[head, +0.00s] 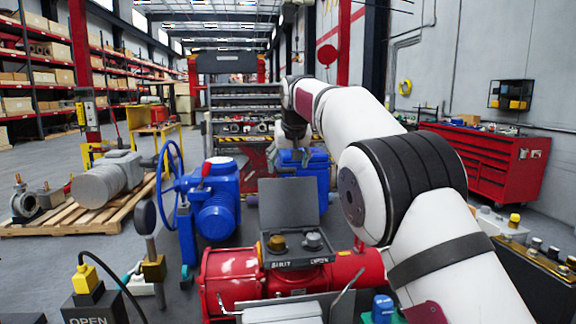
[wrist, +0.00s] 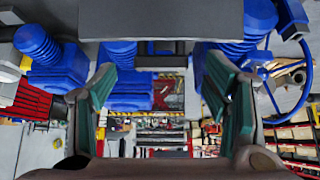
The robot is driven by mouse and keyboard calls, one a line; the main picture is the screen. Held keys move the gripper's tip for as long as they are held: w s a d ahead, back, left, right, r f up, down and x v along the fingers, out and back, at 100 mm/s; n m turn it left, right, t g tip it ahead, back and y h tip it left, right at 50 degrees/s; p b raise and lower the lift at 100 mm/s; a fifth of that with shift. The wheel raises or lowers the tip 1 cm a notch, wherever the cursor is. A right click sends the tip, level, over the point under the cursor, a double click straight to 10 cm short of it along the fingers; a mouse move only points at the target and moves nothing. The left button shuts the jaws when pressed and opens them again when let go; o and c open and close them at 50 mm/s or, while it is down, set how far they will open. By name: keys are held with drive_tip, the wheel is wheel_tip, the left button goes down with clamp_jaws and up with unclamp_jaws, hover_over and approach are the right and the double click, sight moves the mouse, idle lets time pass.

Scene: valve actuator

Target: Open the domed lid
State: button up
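A grey flat panel (head: 288,203) stands raised at the back of the box with two knobs (head: 292,242) on the red actuator (head: 330,275); the labels read SHUT and OPEN. The panel looks flat, and I cannot single out a domed lid for sure. A grey plate, seemingly this panel, crosses the top of the wrist view (wrist: 160,18). My gripper (wrist: 165,90) is open there, its two green-padded fingers wide apart with nothing held between them. In the head view my wrist hangs behind and above the panel, near the blue actuator (head: 303,168); the fingertips cannot be made out.
A blue actuator with a handwheel (head: 215,200) stands left of the panel. A gauge on a stem (head: 147,220) and an OPEN-marked box (head: 90,305) are at front left. A pallet (head: 80,215) holds machinery. A red tool cabinet (head: 485,160) stands right.

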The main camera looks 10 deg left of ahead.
drive_tip(key=shift+f, duration=0.2)
drive_tip(key=v, duration=1.2)
